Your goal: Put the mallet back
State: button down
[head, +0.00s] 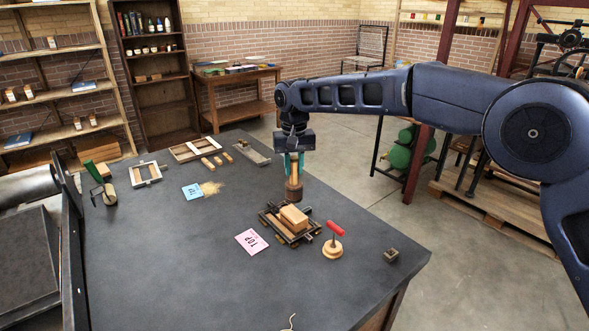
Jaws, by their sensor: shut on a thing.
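My gripper (293,165) points straight down from the arm, near the table's right edge. Its teal fingers are shut on the light wooden handle of the mallet. The mallet (294,191) is upright, with its dark brown round head at the bottom. I cannot tell whether the head touches the table or hangs just above it. Below it in the picture, on the dark table (190,270), a dark metal frame (290,226) holds wooden blocks.
A red-handled round wooden tool (333,243), a small metal block (391,255) and a pink card (251,242) lie near the frame. A blue card (192,191) and wooden frames (196,148) lie farther back. A press stands at left. The table's front left is clear.

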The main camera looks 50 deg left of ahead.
jog(key=w+d+r, duration=0.1)
jog(key=d+r, duration=0.3)
jog(key=d, duration=1)
jog(key=w+d+r, duration=0.1)
jog(key=d+r, duration=0.3)
jog(key=d, duration=1.1)
notch_tip(320, 180, down, 20)
jog(key=shift+f, duration=0.1)
jog(key=c, duration=1.2)
grip_release()
jog(key=shift+c, duration=0.2)
